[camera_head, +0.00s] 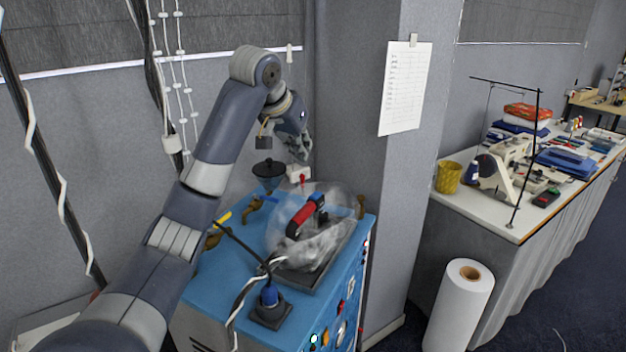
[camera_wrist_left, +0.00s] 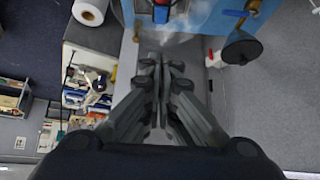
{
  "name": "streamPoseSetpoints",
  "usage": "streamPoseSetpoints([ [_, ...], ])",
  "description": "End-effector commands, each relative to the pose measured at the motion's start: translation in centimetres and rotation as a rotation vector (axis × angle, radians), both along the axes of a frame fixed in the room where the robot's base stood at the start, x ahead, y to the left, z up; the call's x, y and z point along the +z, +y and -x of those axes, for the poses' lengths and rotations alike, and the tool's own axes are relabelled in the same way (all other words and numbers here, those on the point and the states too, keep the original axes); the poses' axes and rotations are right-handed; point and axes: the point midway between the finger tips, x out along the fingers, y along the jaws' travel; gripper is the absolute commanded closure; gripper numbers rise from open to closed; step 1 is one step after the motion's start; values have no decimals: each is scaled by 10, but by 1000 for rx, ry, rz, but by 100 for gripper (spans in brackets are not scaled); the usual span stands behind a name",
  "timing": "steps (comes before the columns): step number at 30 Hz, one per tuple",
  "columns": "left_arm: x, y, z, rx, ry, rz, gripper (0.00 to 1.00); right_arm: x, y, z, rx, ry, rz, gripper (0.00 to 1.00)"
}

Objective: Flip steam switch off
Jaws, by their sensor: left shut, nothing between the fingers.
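A blue steam station (camera_head: 215,290) stands against the wall, with red and other coloured controls on its right-hand face (camera_head: 350,290). A small white box with a red lever (camera_head: 300,174) is at the back of its top; the box also shows in the left wrist view (camera_wrist_left: 213,60). I cannot tell which control is the steam switch. My left gripper (camera_head: 304,155) is shut and empty, pointing down just above the white box in the head view. Its closed fingers (camera_wrist_left: 160,62) fill the middle of the left wrist view. The right gripper is out of view.
An iron with a red and black handle (camera_head: 302,217) rests on the station in a pale steam cloud. A paper roll (camera_head: 458,305) and sewing table (camera_head: 500,212) are right.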

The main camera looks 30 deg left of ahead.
Motion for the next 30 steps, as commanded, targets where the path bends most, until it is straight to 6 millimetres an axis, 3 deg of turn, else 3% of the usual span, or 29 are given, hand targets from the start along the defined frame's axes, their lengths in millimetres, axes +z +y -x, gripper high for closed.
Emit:
streamPoseSetpoints([
  [6, -2, 0, -1, 0, 1, 0, 100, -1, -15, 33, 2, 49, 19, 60],
  [9, -6, 0, -5, 0, 3, 0, 100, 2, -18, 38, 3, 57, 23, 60],
  [19, -54, 5, -43, 0, 7, 1, 100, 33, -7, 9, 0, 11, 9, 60],
  [23, -76, 7, -60, 0, 6, 2, 100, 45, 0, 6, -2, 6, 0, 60],
  [30, -106, 7, -58, -1, 3, -2, 100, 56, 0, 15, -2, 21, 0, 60],
])
